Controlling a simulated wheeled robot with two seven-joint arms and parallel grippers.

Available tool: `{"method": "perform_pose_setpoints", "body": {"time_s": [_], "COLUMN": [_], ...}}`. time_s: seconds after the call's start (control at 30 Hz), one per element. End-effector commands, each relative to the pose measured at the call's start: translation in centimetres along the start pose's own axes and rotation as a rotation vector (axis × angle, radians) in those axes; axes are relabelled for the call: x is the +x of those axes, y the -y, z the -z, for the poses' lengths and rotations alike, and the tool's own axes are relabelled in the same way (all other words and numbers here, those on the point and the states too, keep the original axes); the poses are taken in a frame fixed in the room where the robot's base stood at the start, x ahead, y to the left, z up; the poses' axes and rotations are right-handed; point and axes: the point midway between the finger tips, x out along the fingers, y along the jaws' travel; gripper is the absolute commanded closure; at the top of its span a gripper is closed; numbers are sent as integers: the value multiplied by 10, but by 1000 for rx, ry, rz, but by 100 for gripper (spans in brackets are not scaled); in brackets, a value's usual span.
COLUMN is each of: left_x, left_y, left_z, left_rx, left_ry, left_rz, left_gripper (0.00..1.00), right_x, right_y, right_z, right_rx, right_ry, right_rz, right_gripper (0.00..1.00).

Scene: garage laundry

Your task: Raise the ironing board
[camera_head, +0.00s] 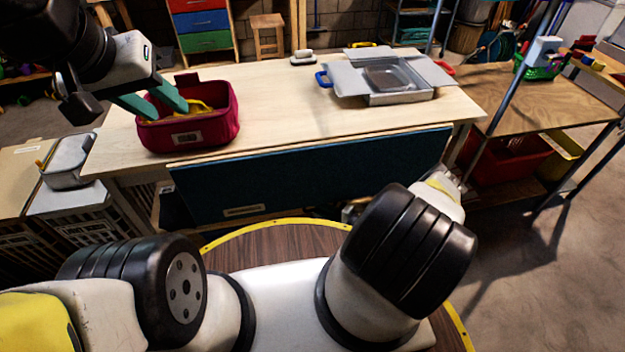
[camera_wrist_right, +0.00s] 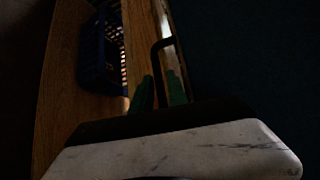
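The ironing board appears to be the dark blue panel (camera_head: 310,178) hanging down along the front of the wooden worktable (camera_head: 270,105) in the head view. My right arm reaches down past the board's right end, and its gripper is hidden there. In the dark right wrist view, the green fingers of my right gripper (camera_wrist_right: 160,92) stand on either side of a thin black hooked bar (camera_wrist_right: 163,43); whether they touch it is unclear. My left gripper (camera_head: 168,107) is open, with its fingers over the red fabric basket (camera_head: 190,128), which holds something yellow.
A grey open box (camera_head: 400,97) with folded-out flaps sits at the table's back right. A dark blue crate (camera_wrist_right: 98,50) shows on a wooden surface in the wrist view. A metal rack (camera_head: 530,85) stands at right. The table's middle is clear.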

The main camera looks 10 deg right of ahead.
Motion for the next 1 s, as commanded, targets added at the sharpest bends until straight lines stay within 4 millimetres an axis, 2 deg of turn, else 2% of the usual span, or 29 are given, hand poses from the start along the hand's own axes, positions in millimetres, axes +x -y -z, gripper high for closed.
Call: {"method": "perform_pose_setpoints", "body": {"time_s": [0.3,0.4,0.43,1.0], "left_x": [0,0,0,0], "left_y": [0,0,0,0], "left_z": [0,0,0,0], "left_rx": [0,0,0,0], "left_ry": [0,0,0,0], "left_rz": [0,0,0,0], "left_gripper": [64,64,64,64], "right_x": [4,4,4,4], "right_y": [0,0,0,0], "right_z": [0,0,0,0], "right_rx": [0,0,0,0], "right_ry": [0,0,0,0], "right_rz": [-1,-1,-1,-2], "right_gripper": [81,98,100,100]}}
